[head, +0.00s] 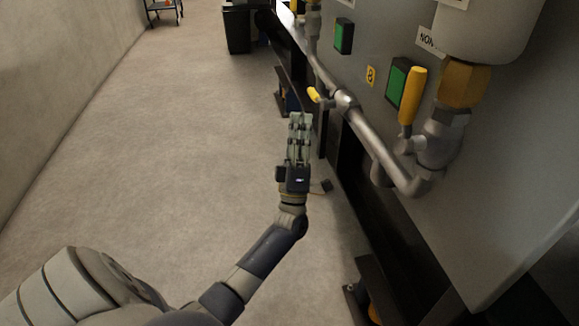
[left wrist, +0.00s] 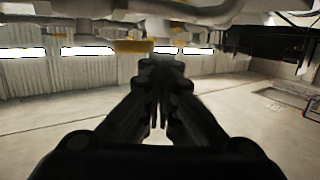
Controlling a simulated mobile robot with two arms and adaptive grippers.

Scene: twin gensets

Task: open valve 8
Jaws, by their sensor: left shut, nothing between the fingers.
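A yellow plate with a dark mark that looks like an 8 (head: 371,75) is on the grey panel. A valve with a small yellow handle (head: 314,95) sits on the silver pipe below and left of the plate. A larger upright yellow handle (head: 412,95) is on the valve right of the plate. I cannot tell which one the plate labels. My left gripper (head: 300,118) is shut and empty, just below and left of the small handle, apparently apart from it. In the left wrist view the shut fingertips (left wrist: 161,65) are near a blurred yellow bar (left wrist: 120,46).
The silver pipe (head: 372,143) runs along the panel, right of my left gripper. A green plate (head: 343,36) is farther along. A black bin (head: 238,28) and a cart (head: 164,12) stand at the back. The floor (head: 170,130) to the left is clear.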

